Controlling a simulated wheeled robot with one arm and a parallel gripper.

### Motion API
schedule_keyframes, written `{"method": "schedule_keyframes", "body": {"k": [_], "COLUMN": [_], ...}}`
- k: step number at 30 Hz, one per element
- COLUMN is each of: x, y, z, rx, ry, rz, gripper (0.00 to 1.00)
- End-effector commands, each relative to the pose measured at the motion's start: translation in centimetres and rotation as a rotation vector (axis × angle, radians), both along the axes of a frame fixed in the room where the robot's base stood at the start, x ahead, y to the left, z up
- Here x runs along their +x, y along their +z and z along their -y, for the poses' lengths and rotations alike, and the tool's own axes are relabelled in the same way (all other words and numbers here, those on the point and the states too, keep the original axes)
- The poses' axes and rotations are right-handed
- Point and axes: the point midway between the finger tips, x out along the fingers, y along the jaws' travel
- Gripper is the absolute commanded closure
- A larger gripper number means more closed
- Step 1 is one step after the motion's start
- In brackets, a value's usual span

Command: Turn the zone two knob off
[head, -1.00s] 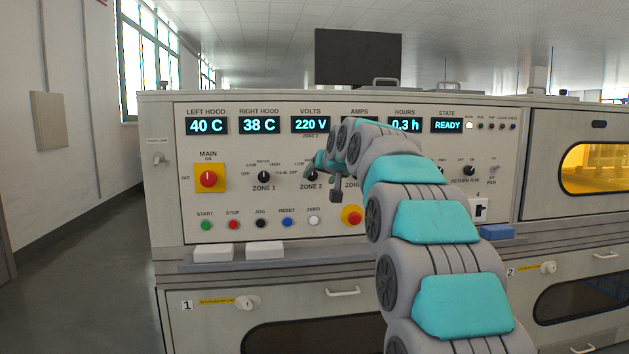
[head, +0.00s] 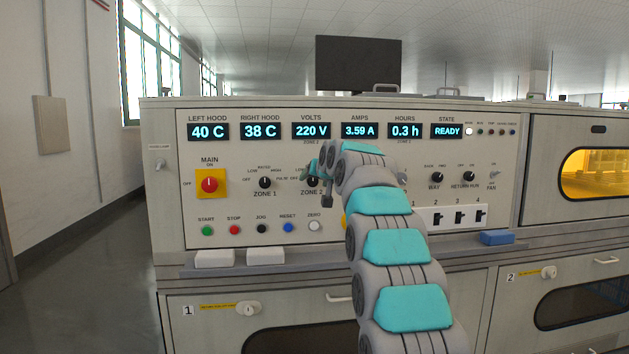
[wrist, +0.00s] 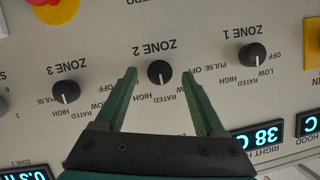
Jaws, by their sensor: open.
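The zone two knob (wrist: 159,72) is a round black knob under an upside-down ZONE 2 label in the wrist view. Its small white mark appears to face the RATED label, though the picture is small. My gripper (wrist: 159,74) is open, with one green finger on each side of the knob. Whether the fingers touch the knob or panel is unclear. In the head view, my gripper (head: 311,174) is at the ZONE 2 position and partly covers the knob.
The zone one knob (wrist: 253,55) and zone three knob (wrist: 66,91) flank it. The red main switch (head: 209,184) is at the panel's left. Coloured buttons, including the blue reset button (head: 288,228), run below. A ledge (head: 270,258) with white blocks and a blue block (head: 497,237) juts out underneath.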

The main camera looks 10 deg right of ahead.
Motion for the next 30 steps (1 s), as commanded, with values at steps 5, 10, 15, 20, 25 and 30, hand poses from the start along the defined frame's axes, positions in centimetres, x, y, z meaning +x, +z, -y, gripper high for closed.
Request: {"method": "schedule_keyframes", "body": {"k": [5, 10, 15, 20, 25, 30], "x": [0.99, 1.16, 1.15, 1.15, 1.15, 1.15], "y": [-0.48, -0.55, -0.55, -0.55, -0.54, -0.54], "z": [-0.13, -0.16, -0.15, -0.15, -0.14, -0.15], "rx": [0.0, 0.0, 0.0, 0.0, 0.0, 0.0], "ry": [0.001, 0.001, 0.001, 0.001, 0.001, 0.001], "rz": [-0.003, -0.002, -0.002, -0.002, -0.002, -0.002], "gripper": [0.29, 0.29, 0.31, 0.49, 0.68, 0.87]}}
